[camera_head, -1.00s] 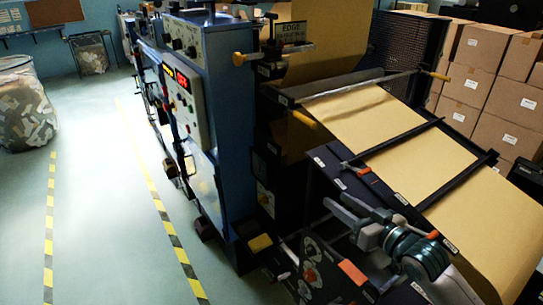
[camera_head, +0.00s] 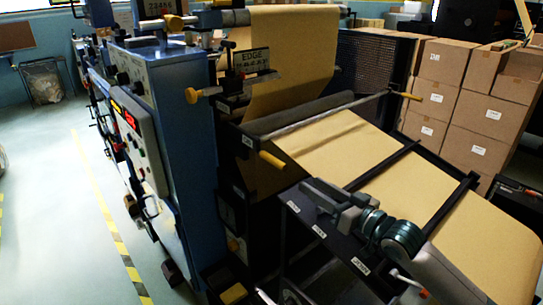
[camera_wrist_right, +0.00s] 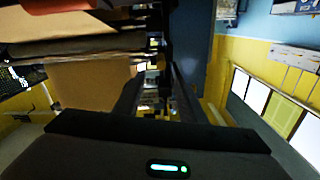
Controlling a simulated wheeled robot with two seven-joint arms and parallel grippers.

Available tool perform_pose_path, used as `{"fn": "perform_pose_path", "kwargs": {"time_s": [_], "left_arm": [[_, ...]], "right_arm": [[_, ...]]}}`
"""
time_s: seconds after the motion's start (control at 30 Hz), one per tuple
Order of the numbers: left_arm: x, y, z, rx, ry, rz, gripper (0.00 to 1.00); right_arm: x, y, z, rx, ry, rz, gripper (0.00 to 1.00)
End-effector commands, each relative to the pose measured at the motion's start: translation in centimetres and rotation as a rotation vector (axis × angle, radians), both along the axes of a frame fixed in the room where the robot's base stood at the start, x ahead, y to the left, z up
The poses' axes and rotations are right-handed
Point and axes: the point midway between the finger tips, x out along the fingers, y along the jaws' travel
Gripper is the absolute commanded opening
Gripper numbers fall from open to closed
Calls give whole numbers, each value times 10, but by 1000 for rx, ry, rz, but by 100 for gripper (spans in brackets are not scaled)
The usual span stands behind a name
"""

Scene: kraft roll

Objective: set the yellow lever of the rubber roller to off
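The dark rubber roller (camera_head: 300,115) lies across the machine where the brown paper web comes down. A yellow lever (camera_head: 272,160) sticks out below the roller's left end. A thin bar in front of the roller has another yellow handle (camera_head: 405,95) at its right end. My right gripper (camera_head: 309,192) is over the dark side rail, right of and below the yellow lever in the head view, apart from it. Its two fingers show a gap with nothing held, also in the wrist view (camera_wrist_right: 158,103). The lever cannot be made out in the wrist view. My left gripper is not seen.
A blue cabinet (camera_head: 185,130) with a red display stands left of the roller. A yellow knob (camera_head: 192,95) sits by the EDGE sign (camera_head: 252,60). The paper web (camera_head: 370,165) slopes down to the right. Stacked cartons (camera_head: 450,95) stand behind.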

Motion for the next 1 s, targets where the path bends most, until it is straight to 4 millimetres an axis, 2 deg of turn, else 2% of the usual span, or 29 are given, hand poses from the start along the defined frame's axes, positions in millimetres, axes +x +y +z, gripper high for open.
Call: {"fn": "perform_pose_path", "kwargs": {"time_s": [0.37,0.57,0.77,1.0], "left_arm": [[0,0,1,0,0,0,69],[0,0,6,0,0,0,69],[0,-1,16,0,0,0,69],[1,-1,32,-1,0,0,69]], "right_arm": [[1,1,0,0,0,0,37],[10,7,2,1,1,0,37],[30,22,4,2,0,1,37],[65,47,4,1,1,0,37]]}}
